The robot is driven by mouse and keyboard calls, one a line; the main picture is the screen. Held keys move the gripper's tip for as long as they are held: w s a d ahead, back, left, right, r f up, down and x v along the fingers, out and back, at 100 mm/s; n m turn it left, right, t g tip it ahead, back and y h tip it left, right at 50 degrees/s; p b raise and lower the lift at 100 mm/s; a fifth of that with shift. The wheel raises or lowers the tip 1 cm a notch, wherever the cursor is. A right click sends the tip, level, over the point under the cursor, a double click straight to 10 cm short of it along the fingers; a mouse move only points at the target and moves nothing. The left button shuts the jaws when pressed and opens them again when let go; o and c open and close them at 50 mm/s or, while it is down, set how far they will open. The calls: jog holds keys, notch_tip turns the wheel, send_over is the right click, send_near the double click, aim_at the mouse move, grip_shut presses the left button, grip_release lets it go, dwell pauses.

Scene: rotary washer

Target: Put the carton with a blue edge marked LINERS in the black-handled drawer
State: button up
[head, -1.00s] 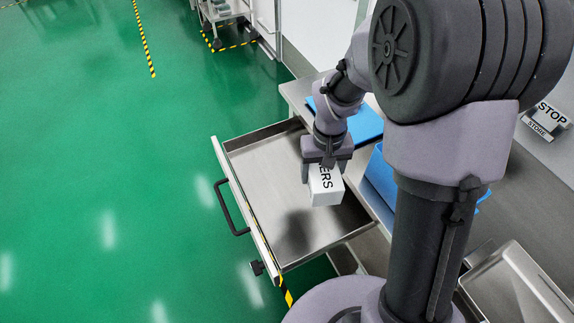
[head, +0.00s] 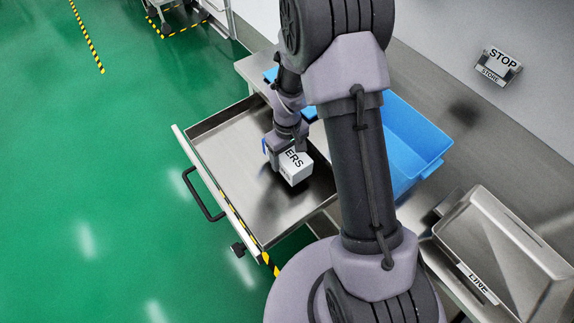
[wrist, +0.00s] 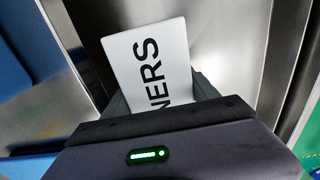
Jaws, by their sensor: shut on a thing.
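The white carton (head: 296,169) shows black letters ending in "ERS"; in the wrist view its face (wrist: 150,62) reads "NERS". My gripper (head: 287,151) is shut on the carton, and its fingers (wrist: 165,98) hide part of the lettering. A small blue patch shows beside the gripper. The drawer (head: 232,150) is pulled out, and its black handle (head: 203,196) is on the left front. The carton is inside the drawer's outline, low over the bare metal floor with its shadow close by. I cannot tell whether it touches the floor.
A blue bin (head: 415,145) stands on the metal counter right of the drawer, behind my arm. A STOP/STORE sign (head: 498,64) is at upper right. Green floor lies open to the left.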

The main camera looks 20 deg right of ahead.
jog(key=shift+f+b, duration=0.7)
jog(key=shift+f, duration=1.25)
jog(key=o, duration=1.4)
notch_tip(320, 180, up, 12)
jog(key=p, duration=0.5)
notch_tip(320, 180, up, 11)
jog(key=s+a+m+t, duration=0.1)
jog(key=s+m+t, duration=0.1)
jog(key=s+a+r+m+t, duration=0.1)
jog(key=s+r+m, duration=0.1)
jog(key=s+r, duration=0.3)
jog(key=s+a+r+m+t+y, duration=0.1)
jog(key=s+a+r+m, duration=0.1)
jog(key=s+r, duration=0.3)
jog(key=s+a+r+m+t+y, duration=0.1)
jog(key=s+r+m, duration=0.1)
jog(key=s+r, duration=0.3)
jog(key=shift+s+a+r+t, duration=0.1)
jog(key=shift+s+a+t, duration=0.1)
jog(key=shift+s, duration=0.45)
jog(key=shift+s+a+t, duration=0.2)
jog(key=shift+s, duration=0.4)
